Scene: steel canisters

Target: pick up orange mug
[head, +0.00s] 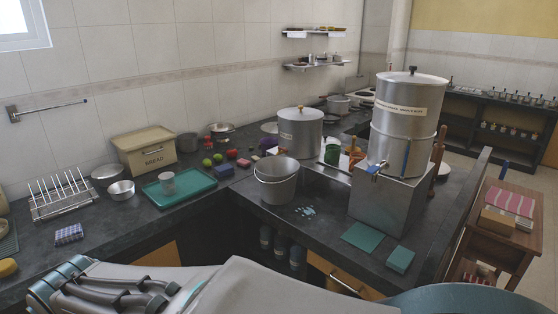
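A small orange mug (355,156) stands on the counter at the right of centre, in front of the large steel urn and to the right of a green mug (332,153). It is small in the head view, and its lower part is hard to make out. My gripper (100,289) seems to be the grey and teal jointed part at the lower left, in front of the counter and far from the orange mug. Its fingertips are not clear, and I see nothing held in it.
The large steel urn (406,118) on a steel box stands right of the mugs. A grey bucket (277,183) and a lidded pot (300,130) stand left of them. A teal tray (182,192) and bread bin (146,154) are farther left. A wooden cart (497,225) stands at right.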

